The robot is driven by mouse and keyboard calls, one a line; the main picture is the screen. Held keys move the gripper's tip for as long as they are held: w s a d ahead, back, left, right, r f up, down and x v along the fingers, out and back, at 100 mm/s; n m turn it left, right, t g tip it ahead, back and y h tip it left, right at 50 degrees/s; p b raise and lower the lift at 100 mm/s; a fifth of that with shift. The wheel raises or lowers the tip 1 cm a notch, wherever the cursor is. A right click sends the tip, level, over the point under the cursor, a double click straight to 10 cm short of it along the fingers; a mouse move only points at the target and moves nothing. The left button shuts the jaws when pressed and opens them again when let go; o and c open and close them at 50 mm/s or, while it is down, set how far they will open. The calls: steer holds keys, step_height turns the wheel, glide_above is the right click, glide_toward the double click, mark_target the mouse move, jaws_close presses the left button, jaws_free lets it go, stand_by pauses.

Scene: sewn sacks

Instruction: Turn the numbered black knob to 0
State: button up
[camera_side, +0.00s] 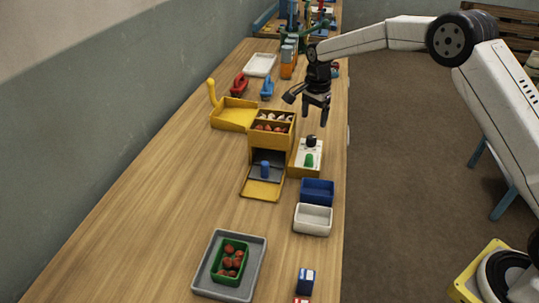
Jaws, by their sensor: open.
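The black knob (311,142) sits on top of a small cream and yellow box (296,160) near the right edge of the table. Its numbers and pointer are too small to read. A green knob or button (309,160) is on the same box, just in front of the black knob. My gripper (316,116) is open and empty, pointing down above the black knob and apart from it.
Left of the knob box stands a yellow box (260,142) with red items on top and a lowered front flap. Blue (317,190) and white (313,219) bins stand in front. A grey tray (257,290) holds a green punnet (218,268). The table's left middle is clear.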

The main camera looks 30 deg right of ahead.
mark_target(312, 137)
steer(key=shift+f, duration=3.55)
jaws_close()
